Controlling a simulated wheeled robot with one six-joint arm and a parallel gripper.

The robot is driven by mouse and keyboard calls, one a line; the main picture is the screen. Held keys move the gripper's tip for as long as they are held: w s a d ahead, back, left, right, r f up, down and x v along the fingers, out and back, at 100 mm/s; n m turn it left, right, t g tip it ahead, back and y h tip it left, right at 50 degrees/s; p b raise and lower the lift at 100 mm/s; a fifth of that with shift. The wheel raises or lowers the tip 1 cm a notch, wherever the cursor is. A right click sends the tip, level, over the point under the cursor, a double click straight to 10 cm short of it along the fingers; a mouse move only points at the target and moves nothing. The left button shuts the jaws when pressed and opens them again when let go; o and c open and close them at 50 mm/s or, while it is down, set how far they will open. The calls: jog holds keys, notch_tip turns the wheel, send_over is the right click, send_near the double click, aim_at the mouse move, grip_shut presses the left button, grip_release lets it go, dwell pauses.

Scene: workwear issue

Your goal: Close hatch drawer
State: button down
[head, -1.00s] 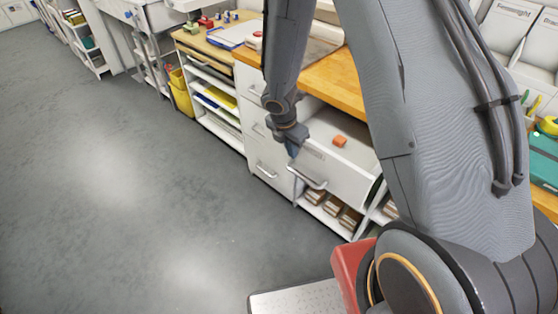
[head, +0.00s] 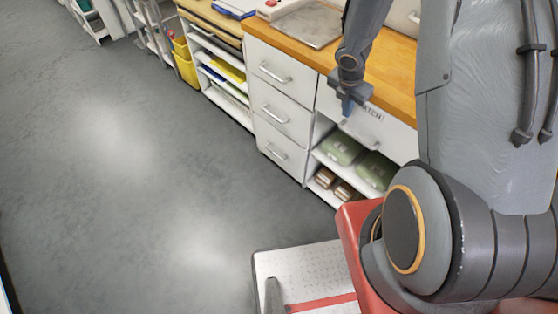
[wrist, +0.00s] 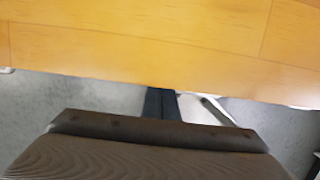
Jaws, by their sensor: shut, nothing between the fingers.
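The hatch drawer (head: 392,137) is a wide white drawer front just under the wooden worktop, its label partly hidden and ending in "TCH". Its front looks flush with the cabinet, with no open interior showing. My gripper (head: 346,108) is at the left part of this front and hides part of the label and most of the handle. In the wrist view my gripper (wrist: 161,103) has its dark fingers together with nothing between them, just beyond the worktop edge. Whether the fingertips touch the drawer cannot be told.
The wooden worktop (head: 390,80) overhangs the drawer and carries a grey metal plate (head: 312,22). White drawers (head: 280,113) stand to the left. Green bundles (head: 342,150) and brown packs (head: 325,178) lie on shelves below. The grey floor at left is clear.

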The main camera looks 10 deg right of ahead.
jog(key=shift+w+d+r, duration=0.1)
jog(key=shift+w+d, duration=0.05)
jog(key=shift+d, duration=0.25)
jog(key=shift+s+a+b, duration=0.25)
jog(key=shift+a+b, duration=0.2)
jog(key=shift+b, duration=0.2)
jog(key=s+a+r+m+y, duration=0.1)
jog(key=s+a+r+m, duration=0.5)
jog(key=m, duration=0.6)
jog(key=s+a+r+m+y+b, duration=0.1)
jog(key=s+a+r+m, duration=0.6)
jog(key=s+r+m, duration=0.3)
jog(key=shift+a+r+m, duration=0.2)
jog(key=shift+r+m, duration=1)
jog(key=shift+m, duration=0.4)
